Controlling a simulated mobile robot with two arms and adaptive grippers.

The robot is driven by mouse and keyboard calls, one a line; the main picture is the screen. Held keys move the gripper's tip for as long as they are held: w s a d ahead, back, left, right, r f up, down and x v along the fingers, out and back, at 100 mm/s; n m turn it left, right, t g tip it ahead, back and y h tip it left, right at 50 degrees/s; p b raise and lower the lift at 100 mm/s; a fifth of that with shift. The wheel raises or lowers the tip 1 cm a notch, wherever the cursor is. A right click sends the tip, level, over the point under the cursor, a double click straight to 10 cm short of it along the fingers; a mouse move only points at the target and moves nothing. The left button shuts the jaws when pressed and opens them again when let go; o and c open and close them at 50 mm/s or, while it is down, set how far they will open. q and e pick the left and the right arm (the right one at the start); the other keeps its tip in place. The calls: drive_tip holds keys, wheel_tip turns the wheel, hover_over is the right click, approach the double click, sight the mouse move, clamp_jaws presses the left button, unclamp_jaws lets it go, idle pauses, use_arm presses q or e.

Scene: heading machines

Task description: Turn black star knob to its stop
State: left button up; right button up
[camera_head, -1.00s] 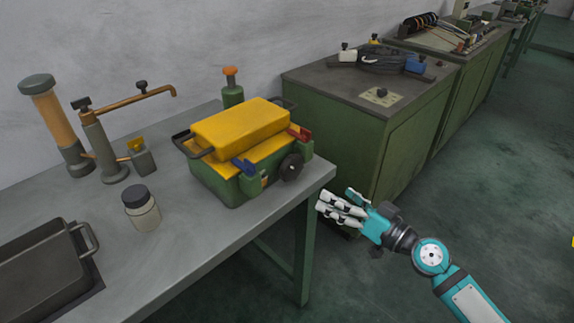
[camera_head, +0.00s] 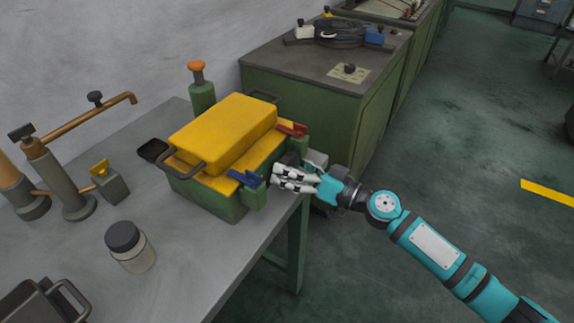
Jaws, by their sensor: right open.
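My right gripper (camera_head: 277,178) is open, its white fingers at the right side of the green box with the yellow lid (camera_head: 222,134). The round black knob seen on that side earlier is hidden behind the fingers. Whether they touch it or are around it, I cannot tell. A blue lever (camera_head: 246,177) and a red lever (camera_head: 292,129) sit on the box at either side of the gripper. A smaller black knob (camera_head: 349,69) stands on a pale plate on the green cabinet. My left gripper is not in view.
The box stands at the right end of the grey table (camera_head: 190,250). A jar (camera_head: 130,247), a grey block with a yellow top (camera_head: 109,183) and a copper pipe fixture (camera_head: 62,180) stand to its left. The green cabinet (camera_head: 307,100) is behind. The floor at right is open.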

drive_tip(key=shift+c, duration=0.5)
drive_tip(key=c, duration=1.1)
drive_tip(key=shift+m, duration=3.5)
drive_tip(key=o, duration=1.2)
drive_tip(key=shift+d+f, duration=0.1)
drive_tip(key=shift+d, duration=0.05)
